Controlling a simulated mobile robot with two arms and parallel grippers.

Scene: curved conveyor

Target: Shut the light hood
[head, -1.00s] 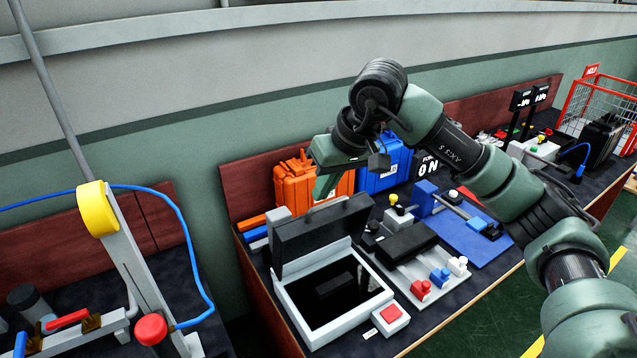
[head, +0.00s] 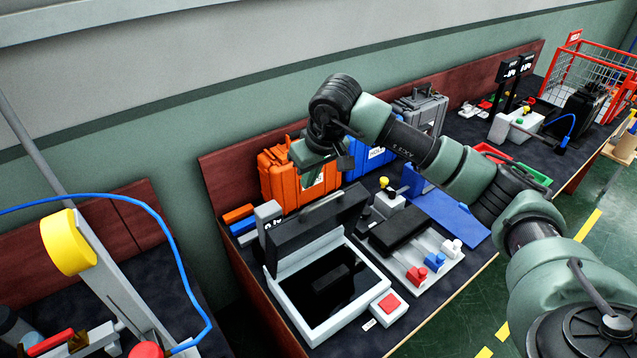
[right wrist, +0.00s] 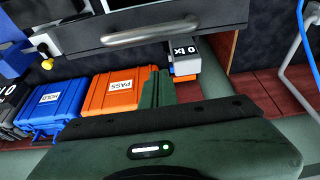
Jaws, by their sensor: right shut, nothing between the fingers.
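The light hood is a light grey box (head: 297,318) with a dark opening, standing on the dark bench. Its black lid (head: 310,236) is raised, tilted up at the box's back edge. A bar handle (head: 321,209) runs along the lid's top; the handle also shows in the right wrist view (right wrist: 150,31). My right gripper (head: 312,180) is shut and empty, above and behind the lid's upper edge, apparently apart from it. In the right wrist view my gripper's green finger part (right wrist: 158,90) shows before the orange case. My left gripper is not in view.
An orange case (head: 283,178) and a blue case (head: 367,160) stand behind the lid. A red button box (head: 389,306) sits at the hood's front right. A plate with red, blue and white knobs (head: 436,262) lies to the right. A blue hose (head: 180,250) hangs left.

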